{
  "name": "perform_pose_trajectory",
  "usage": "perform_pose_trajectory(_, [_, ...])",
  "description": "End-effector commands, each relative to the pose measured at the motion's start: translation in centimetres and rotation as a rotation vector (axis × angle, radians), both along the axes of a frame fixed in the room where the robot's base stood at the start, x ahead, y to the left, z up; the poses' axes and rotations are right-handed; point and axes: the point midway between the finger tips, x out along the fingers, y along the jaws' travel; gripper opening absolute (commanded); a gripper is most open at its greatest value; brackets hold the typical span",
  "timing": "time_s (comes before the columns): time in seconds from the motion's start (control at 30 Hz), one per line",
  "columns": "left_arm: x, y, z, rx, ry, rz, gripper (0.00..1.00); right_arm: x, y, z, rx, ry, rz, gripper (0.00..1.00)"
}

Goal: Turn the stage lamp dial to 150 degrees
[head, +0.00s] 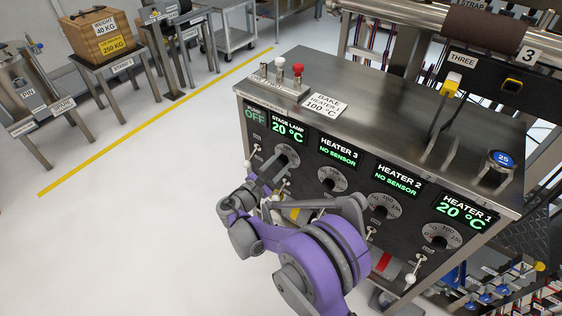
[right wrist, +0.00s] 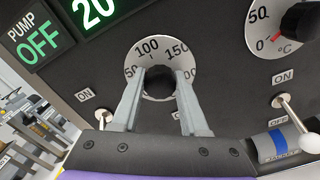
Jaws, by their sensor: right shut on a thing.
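The stage lamp dial (right wrist: 148,50) is a pale round scale on the dark front panel, marked 50, 100 and 150, with a black knob (right wrist: 159,84) at its middle. In the head view the dial (head: 287,156) sits below the green STAGE LAMP 20 °C display (head: 288,130), partly covered by my right gripper (head: 279,166). In the right wrist view my right gripper (right wrist: 163,80) is shut on the knob, a grey finger on each side. The knob's pointer cannot be made out. My left gripper is not in view.
The HEATER 3 dial (head: 332,179) and its toggle switch (right wrist: 295,116) are close on the right. The PUMP display (right wrist: 37,41) reads OFF at left. HEATER 2 (head: 383,206) and HEATER 1 (head: 441,236) dials continue rightward. Open floor (head: 130,220) lies left of the cabinet.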

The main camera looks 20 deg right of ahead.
Motion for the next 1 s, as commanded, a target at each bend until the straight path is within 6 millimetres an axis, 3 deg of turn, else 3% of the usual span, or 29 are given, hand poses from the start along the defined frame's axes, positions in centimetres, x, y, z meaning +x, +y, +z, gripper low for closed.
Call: perform_pose_trajectory(1.0, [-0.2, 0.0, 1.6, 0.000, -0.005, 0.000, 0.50, 0.0, 0.0, 0.0, 0.596, -0.761, -0.001, 0.00])
